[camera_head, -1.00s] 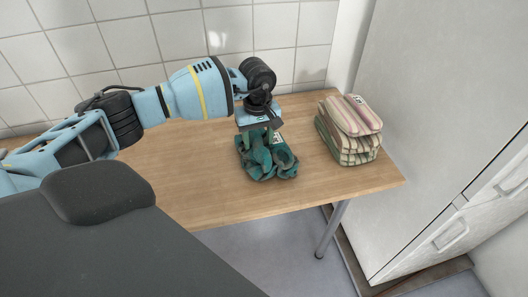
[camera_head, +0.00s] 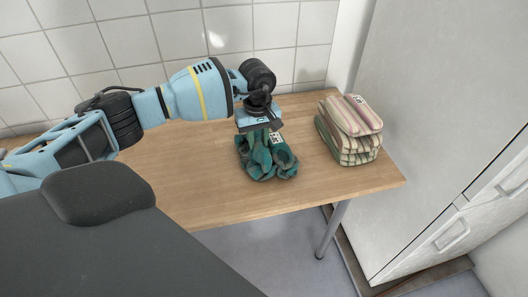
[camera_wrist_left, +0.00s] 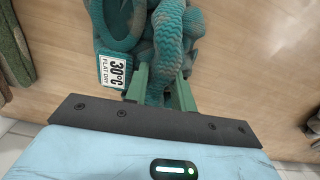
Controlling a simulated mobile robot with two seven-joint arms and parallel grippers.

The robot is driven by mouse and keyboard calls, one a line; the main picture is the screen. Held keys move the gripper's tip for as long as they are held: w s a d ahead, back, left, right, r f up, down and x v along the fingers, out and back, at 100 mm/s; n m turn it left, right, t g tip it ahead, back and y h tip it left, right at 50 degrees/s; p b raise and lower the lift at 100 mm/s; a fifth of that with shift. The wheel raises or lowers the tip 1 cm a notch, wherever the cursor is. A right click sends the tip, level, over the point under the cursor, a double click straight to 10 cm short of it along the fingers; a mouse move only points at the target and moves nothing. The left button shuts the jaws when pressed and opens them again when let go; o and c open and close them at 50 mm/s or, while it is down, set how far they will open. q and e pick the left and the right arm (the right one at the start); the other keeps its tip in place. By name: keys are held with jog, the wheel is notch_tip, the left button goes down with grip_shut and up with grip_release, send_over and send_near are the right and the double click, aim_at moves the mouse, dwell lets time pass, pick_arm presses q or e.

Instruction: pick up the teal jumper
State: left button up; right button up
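The teal jumper (camera_head: 266,160) lies crumpled on the wooden table, with a white care tag on it. My left gripper (camera_head: 262,130) points down at its back part; its fingertips are hidden in the head view. In the left wrist view a raised fold of the jumper (camera_wrist_left: 166,50) runs between the two green fingers of the left gripper (camera_wrist_left: 160,88), which press against both its sides. The tag there (camera_wrist_left: 113,72) reads 30°C, flat dry. The right gripper is in neither view.
A folded stack of striped cloths (camera_head: 350,128) stands to the right of the jumper on the table (camera_head: 190,185). A tiled wall (camera_head: 180,38) is behind, and a tall white cabinet (camera_head: 440,110) is at the right. The table's left part is clear.

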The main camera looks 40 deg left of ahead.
pick_arm(q)
grip_shut()
jog(key=shift+r, duration=0.8)
notch_tip(320, 180, up, 3)
jog(key=shift+f, duration=0.2)
jog(key=s+d+r, duration=0.1)
jog(key=s+d, duration=0.9)
jog(key=d, duration=0.2)
jog(key=shift+d+r+b, duration=0.2)
jog(key=shift+b, duration=0.15)
